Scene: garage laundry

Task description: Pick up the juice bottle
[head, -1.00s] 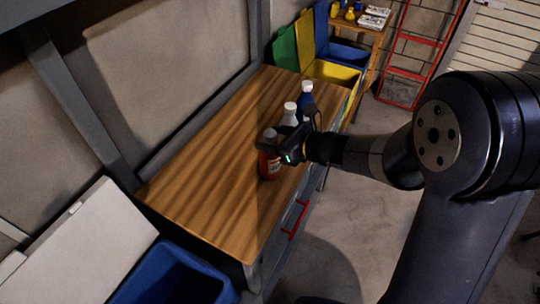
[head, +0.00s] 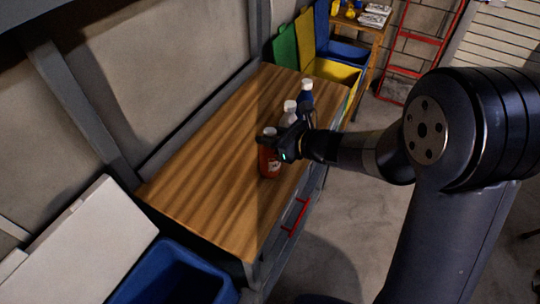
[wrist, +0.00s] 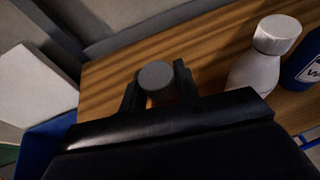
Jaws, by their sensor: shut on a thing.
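The juice bottle (head: 269,162), red with a grey-white cap, stands upright on the wooden workbench (head: 205,160) near its front edge. My gripper (head: 272,143) is at the upper part of the bottle, shut on it. In the wrist view the bottle's round cap (wrist: 156,75) shows between the two fingers of my gripper (wrist: 158,88). The rest of the bottle is mostly hidden there by my gripper body. I cannot tell whether its base touches the bench.
A white bottle (head: 289,113) and a blue bottle (head: 306,92) with a white cap stand just behind my gripper; the white one is close to it. Green, yellow (head: 333,72) and blue bins stand beyond the bench. A blue bin (head: 175,275) is at the near end. The bench's left part is clear.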

